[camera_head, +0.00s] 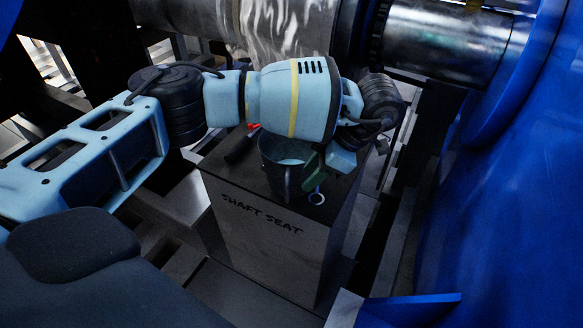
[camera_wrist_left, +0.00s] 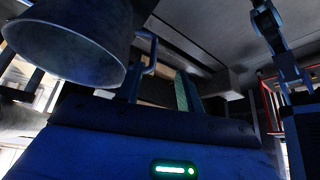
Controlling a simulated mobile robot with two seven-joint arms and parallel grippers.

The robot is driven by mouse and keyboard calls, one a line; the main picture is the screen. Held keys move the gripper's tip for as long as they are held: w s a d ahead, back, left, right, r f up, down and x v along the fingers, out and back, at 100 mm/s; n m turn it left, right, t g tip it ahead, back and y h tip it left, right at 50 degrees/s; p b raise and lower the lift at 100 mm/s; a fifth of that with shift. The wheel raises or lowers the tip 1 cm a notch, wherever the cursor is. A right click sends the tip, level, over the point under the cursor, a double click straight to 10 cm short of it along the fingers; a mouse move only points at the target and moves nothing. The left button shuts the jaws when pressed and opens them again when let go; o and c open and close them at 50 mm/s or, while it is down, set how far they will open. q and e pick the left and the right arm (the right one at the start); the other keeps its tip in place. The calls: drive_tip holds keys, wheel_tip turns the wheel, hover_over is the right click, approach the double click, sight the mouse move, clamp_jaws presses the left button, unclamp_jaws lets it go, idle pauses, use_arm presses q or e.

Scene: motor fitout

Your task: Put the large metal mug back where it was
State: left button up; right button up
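The large dark metal mug (camera_head: 280,174) stands on top of the dark box marked SHAFT SEAT (camera_head: 268,250), partly covered by my left wrist. In the left wrist view the mug (camera_wrist_left: 70,48) fills the upper left, with its handle (camera_wrist_left: 152,55) on the right side. My left gripper (camera_head: 312,172) is beside the mug, pointing down. In the left wrist view its two fingers (camera_wrist_left: 160,88) stand apart, with the handle's lower end near the gap. I cannot tell whether they touch the handle. My right gripper is not seen in the head view.
A small pale ring (camera_head: 317,198) lies on the box top near its right edge. A red and black object (camera_head: 243,143) lies at its left. A metal shaft (camera_head: 445,40) runs above behind, and a large blue housing (camera_head: 520,200) closes off the right side.

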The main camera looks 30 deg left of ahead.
sight(292, 187)
use_arm(q)
drive_tip(key=x, duration=0.5)
drive_tip(key=a+b+x, duration=0.1)
drive_tip(key=x, duration=0.1)
drive_tip(key=shift+w+a+f, duration=0.15)
drive_tip(key=shift+w, duration=0.05)
idle(0.3)
clamp_jaws()
idle(1.3)
